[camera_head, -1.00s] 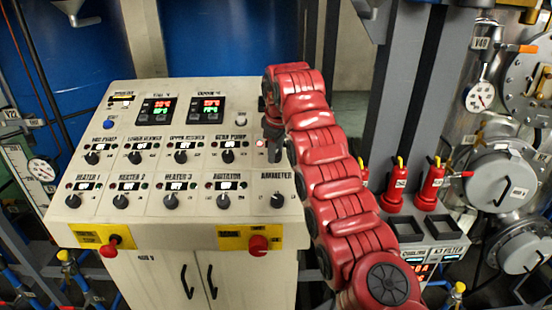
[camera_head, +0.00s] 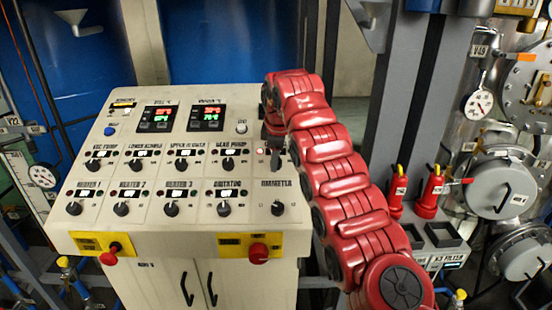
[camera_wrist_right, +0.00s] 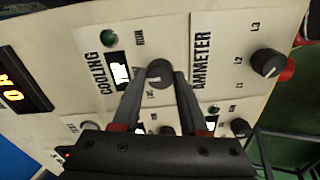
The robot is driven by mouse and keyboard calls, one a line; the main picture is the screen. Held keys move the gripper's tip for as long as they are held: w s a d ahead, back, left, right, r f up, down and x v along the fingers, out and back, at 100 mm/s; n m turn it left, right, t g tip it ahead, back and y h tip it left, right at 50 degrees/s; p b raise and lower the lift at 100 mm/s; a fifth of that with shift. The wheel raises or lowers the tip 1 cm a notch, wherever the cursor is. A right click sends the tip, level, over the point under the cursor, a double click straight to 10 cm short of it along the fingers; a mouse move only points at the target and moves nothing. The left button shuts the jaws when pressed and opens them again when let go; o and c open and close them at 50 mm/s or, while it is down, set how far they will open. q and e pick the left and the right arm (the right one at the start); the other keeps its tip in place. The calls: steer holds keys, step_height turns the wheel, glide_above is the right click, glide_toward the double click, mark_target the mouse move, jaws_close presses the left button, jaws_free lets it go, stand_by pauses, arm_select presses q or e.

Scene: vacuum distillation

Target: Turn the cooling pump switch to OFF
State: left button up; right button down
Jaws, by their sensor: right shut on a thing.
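The cooling pump switch (camera_wrist_right: 160,74) is a dark round knob on the cream control panel (camera_head: 150,235), beside the word COOLING in the right wrist view. My right gripper (camera_wrist_right: 163,82) is shut on it, one dark finger on each side. RUN is printed near the knob; its exact setting is hard to read. A dark green lamp (camera_wrist_right: 108,38) and a bright label window (camera_wrist_right: 121,70) sit beside it. In the head view my right gripper (camera_head: 274,150) is at the panel's upper right and hides the knob. A red lamp (camera_head: 260,151) glows just left of it. My left gripper is out of view.
The ammeter knob (camera_head: 278,208) is close below my gripper; it also shows in the right wrist view (camera_wrist_right: 268,62). The gear pump knob (camera_head: 228,163) is to the left. Red bottle-like objects (camera_head: 431,192) and steel vessels stand to the right.

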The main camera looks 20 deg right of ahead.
steer(key=shift+a+f, duration=0.1)
steer(key=shift+c, duration=2.2)
jaws_free()
steer(key=shift+w, duration=0.1)
steer(key=d+p+v, duration=0.1)
steer(key=p+v, duration=1.1)
steer(key=v, duration=0.5)
steer(key=shift+a+r, duration=0.2)
steer(key=shift+a, duration=0.3)
